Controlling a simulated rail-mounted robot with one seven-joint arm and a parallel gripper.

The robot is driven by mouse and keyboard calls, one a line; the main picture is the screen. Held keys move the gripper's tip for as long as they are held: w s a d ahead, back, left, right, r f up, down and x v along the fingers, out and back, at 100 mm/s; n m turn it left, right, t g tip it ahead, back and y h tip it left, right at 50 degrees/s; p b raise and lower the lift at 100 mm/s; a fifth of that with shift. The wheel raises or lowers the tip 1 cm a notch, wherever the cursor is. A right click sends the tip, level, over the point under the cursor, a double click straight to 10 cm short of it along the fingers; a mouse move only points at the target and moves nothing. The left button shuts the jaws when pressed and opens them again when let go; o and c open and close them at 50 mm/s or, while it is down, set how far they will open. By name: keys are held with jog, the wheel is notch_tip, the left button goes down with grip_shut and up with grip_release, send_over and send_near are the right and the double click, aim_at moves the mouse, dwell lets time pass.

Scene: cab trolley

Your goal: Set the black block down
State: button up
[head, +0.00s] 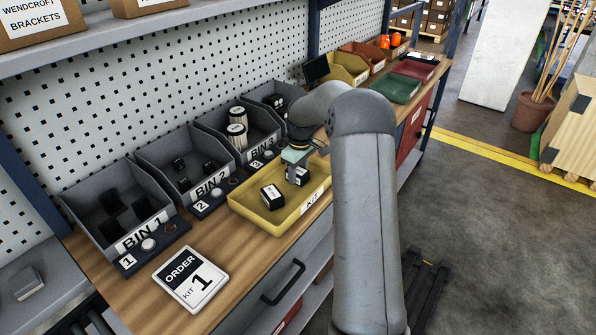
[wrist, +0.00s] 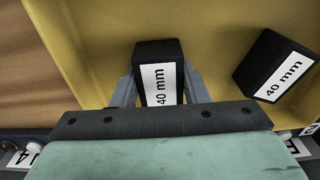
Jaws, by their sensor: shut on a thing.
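My gripper (wrist: 160,92) is shut on a black block (wrist: 157,56) with a white "40 mm" label, one finger on each side. In the head view the held block (head: 303,176) shows at the right part of the yellow kit tray (head: 240,206), inside its rim. I cannot tell whether its underside touches the tray floor. A second black block (head: 272,196) with a "40 mm" label lies in the tray to the left of it. In the wrist view that block (wrist: 275,66) is tilted, at the right, apart from the held one.
Grey bins stand behind the tray: Bin 1 (head: 140,236) with black blocks, Bin 2 (head: 210,187) with small black parts, Bin 3 (head: 262,155) with cylinders. An order card (head: 191,278) lies on the bench at the left. Bare tray floor lies between the two blocks.

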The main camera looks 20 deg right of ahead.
aim_at(300, 171)
jog(key=o, duration=1)
jog(key=shift+o, duration=0.2)
notch_tip(300, 171, up, 12)
jog(key=s+a+r+m, duration=0.1)
jog(key=s+a+r, duration=0.2)
jog(key=s+a, duration=0.5)
jog(key=s+a+f+m, duration=0.1)
jog(key=s+a+f, duration=0.1)
jog(key=s, duration=0.7)
jog(key=s+a+f+m, duration=0.2)
jog(key=s+a, duration=0.3)
jog(key=s, duration=0.5)
jog(key=s+a+f+m, duration=0.1)
jog(key=s+a+f, duration=0.1)
jog(key=s, duration=0.8)
jog(key=shift+a+f+b, duration=0.35)
jog(key=shift+a+b, duration=0.1)
jog(key=shift+a, duration=0.25)
